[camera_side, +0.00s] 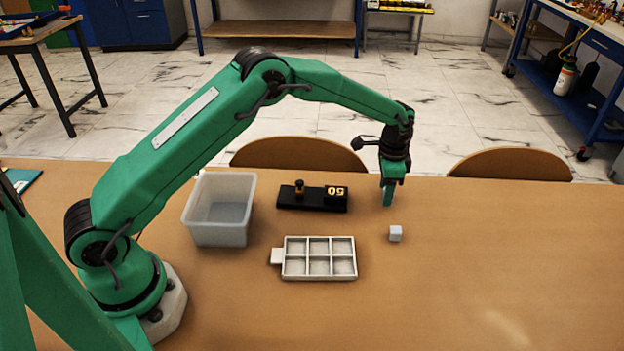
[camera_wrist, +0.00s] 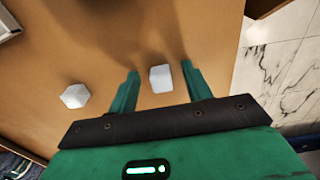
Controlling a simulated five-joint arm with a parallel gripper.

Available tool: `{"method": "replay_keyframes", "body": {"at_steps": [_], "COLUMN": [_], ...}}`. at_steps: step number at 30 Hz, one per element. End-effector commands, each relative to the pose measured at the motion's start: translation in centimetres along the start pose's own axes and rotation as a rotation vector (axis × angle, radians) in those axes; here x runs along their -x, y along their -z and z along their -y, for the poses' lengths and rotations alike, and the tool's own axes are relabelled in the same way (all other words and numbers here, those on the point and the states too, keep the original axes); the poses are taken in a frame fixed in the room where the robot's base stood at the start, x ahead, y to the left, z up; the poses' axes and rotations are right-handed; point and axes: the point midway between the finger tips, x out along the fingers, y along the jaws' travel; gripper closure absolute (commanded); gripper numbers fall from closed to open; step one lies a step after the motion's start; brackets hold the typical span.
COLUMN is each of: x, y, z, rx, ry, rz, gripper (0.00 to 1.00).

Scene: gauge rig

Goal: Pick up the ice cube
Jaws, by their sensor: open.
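My gripper (camera_side: 388,202) points down over the right part of the table. In the wrist view its two fingers (camera_wrist: 160,69) are open, one on each side of a small whitish cube (camera_wrist: 161,79), with gaps on both sides. In the side view that cube is hidden behind the gripper. A second whitish cube (camera_wrist: 75,96) lies left of the fingers in the wrist view. It appears to be the pale cube (camera_side: 395,233) on the table nearer the side camera. I cannot tell which one is ice.
A white six-compartment tray (camera_side: 318,281) lies left of the pale cube, and its corner shows in the wrist view (camera_wrist: 8,25). The table's right side is clear.

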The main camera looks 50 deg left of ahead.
Motion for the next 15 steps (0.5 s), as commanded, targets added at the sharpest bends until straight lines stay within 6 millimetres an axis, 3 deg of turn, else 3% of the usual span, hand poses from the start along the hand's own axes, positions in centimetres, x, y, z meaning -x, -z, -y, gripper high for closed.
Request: {"method": "replay_keyframes", "body": {"at_steps": [8,15], "x": [0.03,0.04], "y": [0.0,0.0], "z": [0.0,0.0], "rx": [0.0,0.0], "ry": [0.0,0.0], "rz": [0.0,0.0], "gripper": [0.51,0.96]}}
